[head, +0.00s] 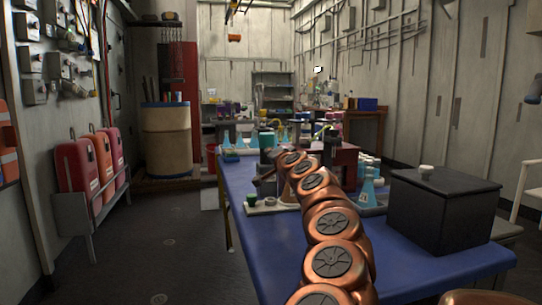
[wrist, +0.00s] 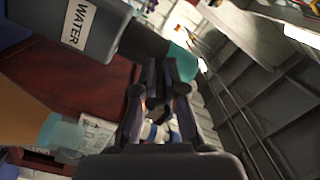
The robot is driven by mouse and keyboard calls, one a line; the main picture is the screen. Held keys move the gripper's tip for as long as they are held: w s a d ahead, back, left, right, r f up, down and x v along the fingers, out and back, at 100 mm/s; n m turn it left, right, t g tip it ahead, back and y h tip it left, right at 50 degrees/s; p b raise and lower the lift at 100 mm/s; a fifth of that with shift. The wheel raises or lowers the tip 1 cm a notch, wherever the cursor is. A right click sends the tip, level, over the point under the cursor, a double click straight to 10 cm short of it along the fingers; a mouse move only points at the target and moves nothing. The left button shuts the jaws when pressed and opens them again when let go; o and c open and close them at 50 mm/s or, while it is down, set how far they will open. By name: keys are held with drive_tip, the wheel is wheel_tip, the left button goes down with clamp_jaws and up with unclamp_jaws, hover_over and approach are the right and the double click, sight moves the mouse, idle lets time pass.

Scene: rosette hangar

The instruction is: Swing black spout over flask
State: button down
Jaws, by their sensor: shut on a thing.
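In the wrist view my gripper (wrist: 160,72) has its dark fingers closed on a black spout (wrist: 143,45), a short dark cylinder beside a grey tank (wrist: 98,30) labelled WATER. A teal shape (wrist: 182,66) shows just past the fingers; I cannot tell whether it belongs to the spout. In the head view my copper arm reaches along the blue table and hides most of the gripper and spout. More blue flasks (head: 240,140) stand at the table's far end. Which flask is meant is not clear.
A black box (head: 440,218) with a white knob sits on the right of the blue table (head: 240,178). A pale tray (head: 262,209) lies left of the arm. Red canisters (head: 88,168) stand in a rack by the left wall. The floor (head: 170,240) left of the table is clear.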

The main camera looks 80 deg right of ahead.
drive_tip(key=shift+s+d, duration=0.1)
drive_tip(key=shift+s, duration=0.15)
drive_tip(key=c, duration=1.5)
unclamp_jaws()
drive_tip(key=shift+o, duration=1.3)
drive_tip(key=shift+w, duration=0.2)
wheel_tip(320, 180, up, 6)
drive_tip(key=shift+r, duration=2)
